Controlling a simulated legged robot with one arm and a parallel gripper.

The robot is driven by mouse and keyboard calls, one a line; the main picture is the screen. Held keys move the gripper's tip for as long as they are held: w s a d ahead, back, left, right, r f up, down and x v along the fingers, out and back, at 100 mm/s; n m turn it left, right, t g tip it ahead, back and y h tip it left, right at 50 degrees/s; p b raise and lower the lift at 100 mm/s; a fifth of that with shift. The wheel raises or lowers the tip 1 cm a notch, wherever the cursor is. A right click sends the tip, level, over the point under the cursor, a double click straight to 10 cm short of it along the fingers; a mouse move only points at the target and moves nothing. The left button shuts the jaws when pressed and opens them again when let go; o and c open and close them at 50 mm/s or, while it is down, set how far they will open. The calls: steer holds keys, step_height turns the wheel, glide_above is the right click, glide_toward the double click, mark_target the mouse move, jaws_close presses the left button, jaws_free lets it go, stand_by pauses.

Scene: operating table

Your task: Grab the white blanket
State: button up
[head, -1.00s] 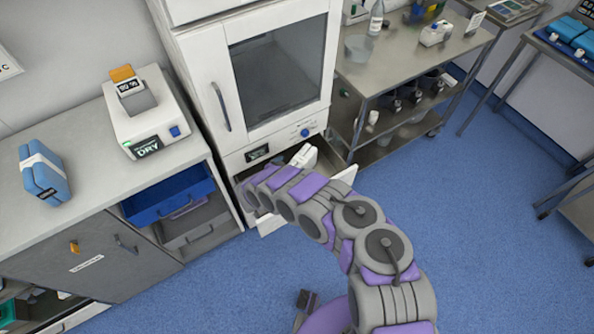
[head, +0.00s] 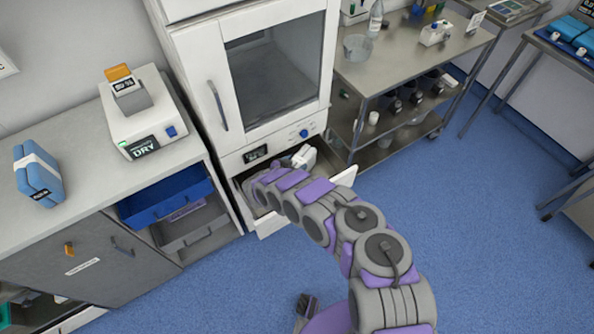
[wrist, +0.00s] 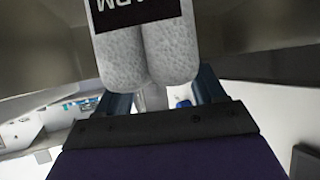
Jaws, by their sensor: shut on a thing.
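The white blanket (wrist: 170,50) fills the top middle of the wrist view as two rounded, textured white folds with a black label across them. My gripper (wrist: 160,98) is shut on it, with a blue-grey finger on each side. In the head view, my arm reaches into an open drawer (head: 345,177) under the white cabinet. There my gripper is hidden behind my arm links. A small white piece (head: 304,156) shows in the drawer beside the arm; I cannot tell whether it is part of the blanket.
The white cabinet (head: 190,60) with a glass door stands above the drawer. A counter (head: 70,130) with a white device and a blue pack is at left, with a blue bin (head: 165,195) below. A steel trolley (head: 405,65) is at right. Blue floor in front is clear.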

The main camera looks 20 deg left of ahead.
steer(key=shift+s+a+f, duration=0.15)
steer(key=shift+a+f, duration=0.15)
steer(key=shift+a, duration=0.3)
steer(key=c, duration=0.4)
steer(key=shift+d+r, duration=0.1)
steer(key=shift+d, duration=0.3)
steer(key=c, duration=0.5)
jaws_close()
steer(key=shift+a, duration=0.1)
